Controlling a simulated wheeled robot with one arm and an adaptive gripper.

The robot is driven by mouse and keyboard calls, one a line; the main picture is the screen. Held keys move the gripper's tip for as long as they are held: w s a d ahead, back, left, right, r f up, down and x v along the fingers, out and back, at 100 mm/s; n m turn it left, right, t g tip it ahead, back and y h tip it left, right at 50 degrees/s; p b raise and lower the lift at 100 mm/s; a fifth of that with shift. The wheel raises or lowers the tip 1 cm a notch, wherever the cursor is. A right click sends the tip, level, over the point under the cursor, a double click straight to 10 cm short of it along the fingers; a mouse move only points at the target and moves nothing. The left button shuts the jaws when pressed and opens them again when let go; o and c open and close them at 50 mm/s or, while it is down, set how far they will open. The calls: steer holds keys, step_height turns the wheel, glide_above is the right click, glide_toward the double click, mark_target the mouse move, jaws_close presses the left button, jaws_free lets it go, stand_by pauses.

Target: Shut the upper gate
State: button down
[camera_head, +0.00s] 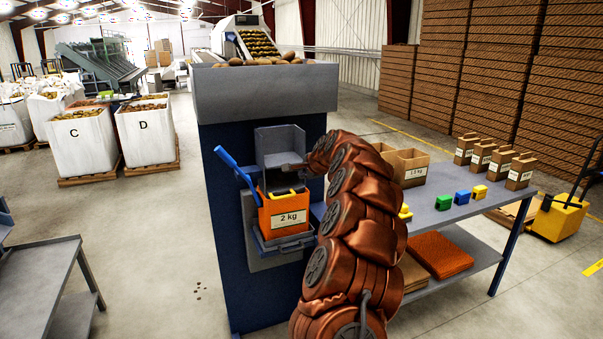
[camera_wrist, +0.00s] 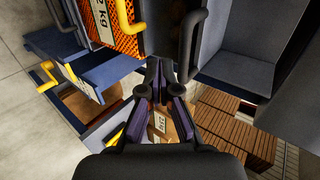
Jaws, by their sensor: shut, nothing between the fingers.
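The dark blue grader (camera_head: 225,220) stands in the middle with a grey open-fronted chute (camera_head: 279,141) on its front. A blue lever (camera_head: 236,166) slants up to the left beside the chute. I cannot tell which part is the upper gate or how it stands. My gripper (camera_wrist: 160,82) is shut and empty, near dark bar handles (camera_wrist: 191,45). In the head view it is small and partly hidden at the chute's right side.
A grey table (camera_head: 440,205) on the right bears cardboard boxes and small coloured blocks. A grey bench (camera_head: 40,270) stands at the lower left. Potatoes lie in the hopper (camera_head: 265,90) on top. The floor between bench and grader is open.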

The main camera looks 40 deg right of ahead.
steer(key=b+v, duration=0.2)
steer(key=v, duration=0.9)
steer(key=shift+s+f+b, duration=0.35)
steer(key=shift+s+b, duration=0.05)
steer(key=s+a+f+n+g+y, duration=0.15)
steer(key=a+n, duration=0.25)
steer(key=a, duration=0.9)
steer(key=s+a+f+n+g+y, duration=0.1)
steer(key=a+f+n+y, duration=0.2)
steer(key=a, duration=1)
steer(key=s+a+f+n+g, duration=0.45)
steer(key=s+a+n, duration=0.35)
steer(key=s+a, duration=0.55)
steer(key=s+a+f+n+g, duration=0.1)
steer(key=s+f+n, duration=0.1)
steer(key=s, duration=0.5)
steer(key=s+a+f+n+g+h, duration=0.1)
steer(key=s+a+f+n+g, duration=0.1)
steer(key=s, duration=0.6)
steer(key=s+a+f+n+g, duration=0.1)
steer(key=s+f, duration=0.3)
steer(key=s, duration=0.4)
steer(key=shift+s+a+n+g, duration=0.25)
steer(key=shift+a+n+g, duration=0.2)
steer(key=shift+n, duration=0.35)
